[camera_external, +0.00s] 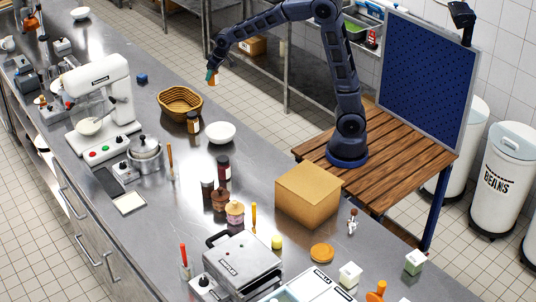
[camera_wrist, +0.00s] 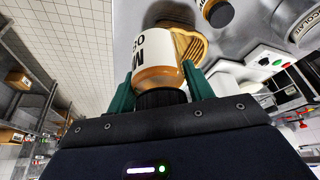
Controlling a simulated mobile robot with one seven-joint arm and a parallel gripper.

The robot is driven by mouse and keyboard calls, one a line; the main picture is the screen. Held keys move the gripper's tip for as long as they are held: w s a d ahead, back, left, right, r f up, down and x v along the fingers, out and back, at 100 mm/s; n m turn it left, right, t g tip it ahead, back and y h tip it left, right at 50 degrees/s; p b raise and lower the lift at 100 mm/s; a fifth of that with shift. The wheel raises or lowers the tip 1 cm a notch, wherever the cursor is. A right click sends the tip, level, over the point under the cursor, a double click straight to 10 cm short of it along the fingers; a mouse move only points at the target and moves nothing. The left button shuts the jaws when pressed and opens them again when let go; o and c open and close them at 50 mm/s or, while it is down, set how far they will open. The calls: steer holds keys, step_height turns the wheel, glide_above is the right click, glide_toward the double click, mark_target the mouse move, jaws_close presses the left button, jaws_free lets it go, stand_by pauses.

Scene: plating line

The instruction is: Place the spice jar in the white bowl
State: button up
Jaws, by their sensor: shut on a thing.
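My gripper (camera_external: 212,74) is raised above the far side of the counter, up and to the right of the wicker basket. It is shut on a spice jar (camera_wrist: 157,62) with orange-brown contents, a white label and a black cap; the green fingers (camera_wrist: 160,82) hold it near the cap. In the external view the held jar is small and partly covered by the fingers. The white bowl (camera_external: 221,133) stands on the counter, below the gripper in the picture and apart from it. It looks empty. I cannot make out the bowl in the wrist view.
The wicker basket (camera_external: 181,103) stands left of the bowl. A similar jar (camera_external: 193,124) stands between them. Dark jars (camera_external: 223,168) and a cardboard box (camera_external: 308,194) stand nearer the camera. A mixer (camera_external: 100,92) is at left. A smaller white bowl (camera_external: 80,13) is far back.

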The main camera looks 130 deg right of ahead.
steer(key=shift+w+a+r, duration=0.3)
steer(key=shift+w+a, duration=0.05)
steer(key=shift+a, duration=0.1)
glide_above(220, 127)
steer(key=w+a, duration=0.3)
steer(key=a, duration=0.2)
steer(key=f, duration=1.9)
steer(key=shift+w+d+f, duration=0.1)
steer(key=shift+d, duration=0.1)
steer(key=shift+f, duration=0.15)
steer(key=o, duration=1.1)
steer(key=shift+o, duration=0.2)
